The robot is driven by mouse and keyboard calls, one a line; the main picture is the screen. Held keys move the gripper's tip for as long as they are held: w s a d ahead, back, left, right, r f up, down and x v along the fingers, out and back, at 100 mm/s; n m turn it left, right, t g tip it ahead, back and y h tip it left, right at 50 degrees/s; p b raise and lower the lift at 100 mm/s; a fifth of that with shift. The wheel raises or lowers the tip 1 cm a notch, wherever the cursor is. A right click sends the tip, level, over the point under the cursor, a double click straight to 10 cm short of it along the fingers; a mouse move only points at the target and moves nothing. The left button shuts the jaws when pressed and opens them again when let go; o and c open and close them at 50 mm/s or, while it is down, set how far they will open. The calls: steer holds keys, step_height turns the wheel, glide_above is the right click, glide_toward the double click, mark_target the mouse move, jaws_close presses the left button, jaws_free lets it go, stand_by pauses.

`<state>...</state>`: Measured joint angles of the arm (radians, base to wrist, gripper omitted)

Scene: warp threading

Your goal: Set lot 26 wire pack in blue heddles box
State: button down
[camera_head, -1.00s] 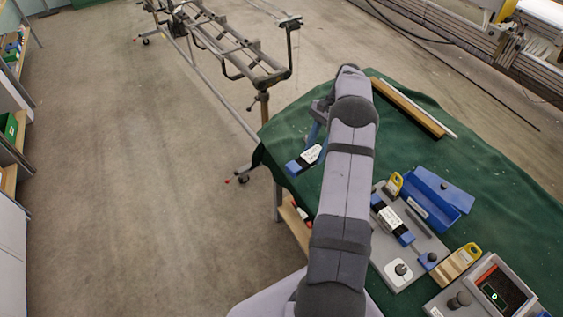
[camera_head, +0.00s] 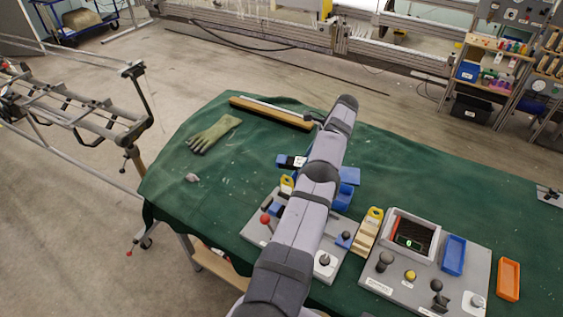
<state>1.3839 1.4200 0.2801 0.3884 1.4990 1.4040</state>
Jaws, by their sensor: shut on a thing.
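A wire pack (camera_head: 288,161) with a blue end and a black-and-white label juts out to the left from behind my arm. Its label is too small to read. My gripper (camera_head: 309,152) is mostly hidden behind my own arm; it is shut on this pack. The blue box (camera_head: 348,190) lies just right of and below the pack, partly covered by my arm, with a flat blue panel (camera_head: 348,174) at its far side. My arm hides the gap between pack and box, so I cannot tell whether they touch.
A grey board (camera_head: 257,233) with a red knob lies under my arm. A wooden block with a yellow top (camera_head: 368,232), a grey control panel (camera_head: 455,275), a blue tray (camera_head: 453,255) and an orange tray (camera_head: 508,279) lie to the right.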

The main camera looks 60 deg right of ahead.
steer(key=s+d+m, duration=0.1)
steer(key=s, duration=0.1)
steer(key=s+d, duration=0.1)
steer(key=s, duration=0.1)
steer(key=s+m+h, duration=0.1)
steer(key=s, duration=0.1)
steer(key=shift+d+f+m, duration=0.25)
steer(key=shift+d+m, duration=0.05)
steer(key=shift+d, duration=0.1)
steer(key=shift+w, duration=0.1)
steer(key=shift+f, duration=0.1)
steer(key=shift+f+b, duration=1.85)
steer(key=shift+f, duration=0.95)
steer(key=shift+f+b, duration=0.75)
steer(key=shift+b, duration=0.4)
stand_by(0.4)
